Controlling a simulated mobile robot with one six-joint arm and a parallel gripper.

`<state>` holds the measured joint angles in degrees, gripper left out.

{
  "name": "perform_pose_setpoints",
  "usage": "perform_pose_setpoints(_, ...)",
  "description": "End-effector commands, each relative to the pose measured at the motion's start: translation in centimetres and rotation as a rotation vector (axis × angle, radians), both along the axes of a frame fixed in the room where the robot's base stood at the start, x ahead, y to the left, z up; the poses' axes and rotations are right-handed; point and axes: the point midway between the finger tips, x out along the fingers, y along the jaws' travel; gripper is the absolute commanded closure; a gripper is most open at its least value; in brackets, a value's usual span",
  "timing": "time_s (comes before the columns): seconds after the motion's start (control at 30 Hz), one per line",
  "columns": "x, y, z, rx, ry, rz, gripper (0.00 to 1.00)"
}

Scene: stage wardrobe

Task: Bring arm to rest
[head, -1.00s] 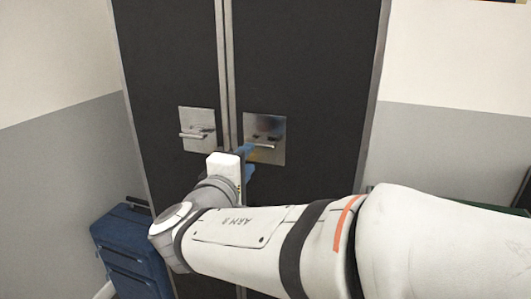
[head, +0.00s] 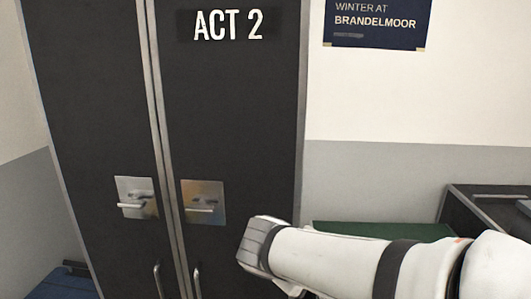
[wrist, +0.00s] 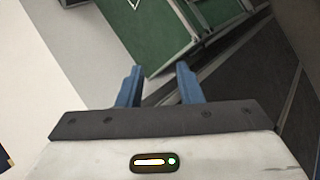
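In the wrist view my gripper (wrist: 160,88) shows two blue fingers held apart with nothing between them. In the head view my white arm reaches in from the lower right; the gripper itself is hidden or out of frame there. The dark double-door wardrobe (head: 230,110) stands ahead with its doors closed, marked "ACT 2". Its left lever handle (head: 133,205) and right lever handle (head: 203,207) sit on metal plates. My arm is to the right of the handles in the picture.
A blue suitcase (head: 55,284) stands at the lower left. A green-topped case (head: 385,231) and a dark case (head: 500,215) are at the right, behind my arm. Green panels with metal edges (wrist: 165,40) fill the wrist view's top. A poster (head: 375,22) hangs on the wall.

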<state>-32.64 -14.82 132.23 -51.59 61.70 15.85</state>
Motion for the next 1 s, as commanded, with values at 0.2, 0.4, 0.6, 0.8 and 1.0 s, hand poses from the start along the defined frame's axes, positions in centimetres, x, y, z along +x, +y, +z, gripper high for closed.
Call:
perform_pose_setpoints(0.2,-5.9,-5.1,0.5,0.355,0.152,-0.317,0.67)
perform_pose_setpoints(0.4,-9.0,-5.6,1.1,0.65,0.164,-0.52,0.67)
perform_pose_setpoints(0.6,-9.8,-5.2,1.5,0.786,0.144,-0.603,0.67)
perform_pose_setpoints(0.8,-9.8,-5.2,1.5,0.792,0.143,-0.606,0.67)
perform_pose_setpoints(1.0,-9.8,-5.2,1.5,0.792,0.143,-0.606,0.67)
